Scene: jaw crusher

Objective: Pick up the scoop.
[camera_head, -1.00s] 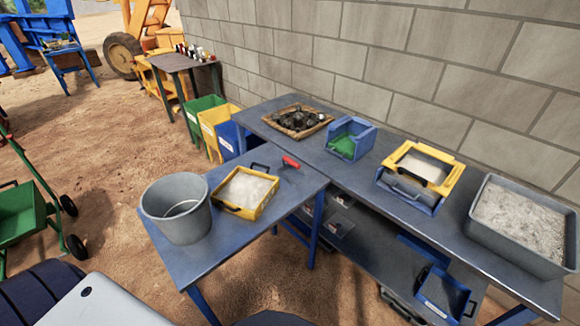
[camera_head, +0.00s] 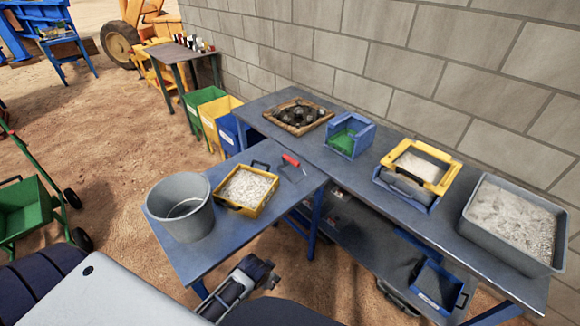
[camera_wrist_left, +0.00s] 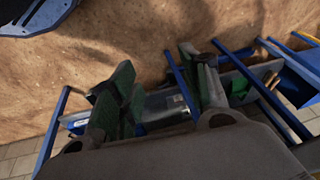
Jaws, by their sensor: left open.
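A small hand tool with a red handle (camera_head: 291,160) lies near the far right corner of the front blue-grey table. It looks like the scoop, but its grey end is too small to make out fully. My left gripper (camera_head: 262,272) is low in front of that table's near edge, well short of the tool and touching nothing. The left wrist view shows its two dark green finger pads (camera_wrist_left: 160,98) spread apart and empty. My right gripper is not in view.
On the front table (camera_head: 190,262) stand a grey bucket (camera_head: 180,212) and a yellow tray (camera_head: 225,203) of pale material. The long wall bench (camera_head: 300,148) holds a wooden tray of dark rocks (camera_head: 298,131), a blue bin (camera_head: 348,149), a yellow-framed box (camera_head: 447,186) and a grey tub (camera_head: 555,268).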

